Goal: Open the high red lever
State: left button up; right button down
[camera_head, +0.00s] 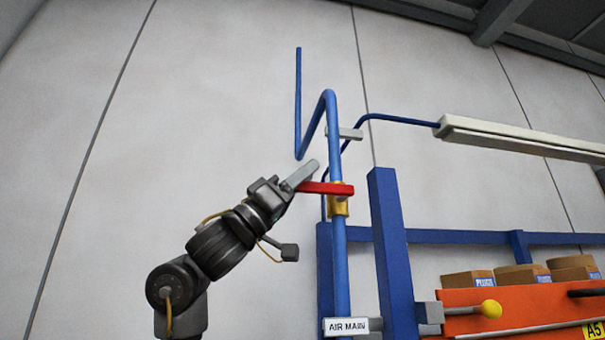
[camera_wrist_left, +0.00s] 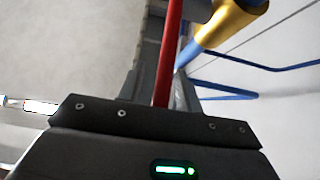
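The red lever (camera_head: 326,188) sits high on the blue vertical pipe (camera_head: 340,260), at a yellow valve body (camera_head: 338,206). The lever points left, roughly level and across the pipe. My left gripper (camera_head: 302,178) is at the lever's left end, with a grey finger alongside it. In the left wrist view the red lever (camera_wrist_left: 170,50) runs between the two fingers (camera_wrist_left: 165,90), with little or no gap on either side, so the gripper looks shut on it. The yellow valve body (camera_wrist_left: 224,22) is beyond, at upper right. My right gripper is not in view.
A blue post (camera_head: 390,250) stands just right of the pipe. An "AIR MAIN" sign (camera_head: 346,326) is low on the pipe. The wall left of the pipe is clear.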

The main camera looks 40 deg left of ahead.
pick_arm(q)
jog(key=shift+c, duration=0.4)
grip_shut()
jog(key=shift+f, duration=0.1)
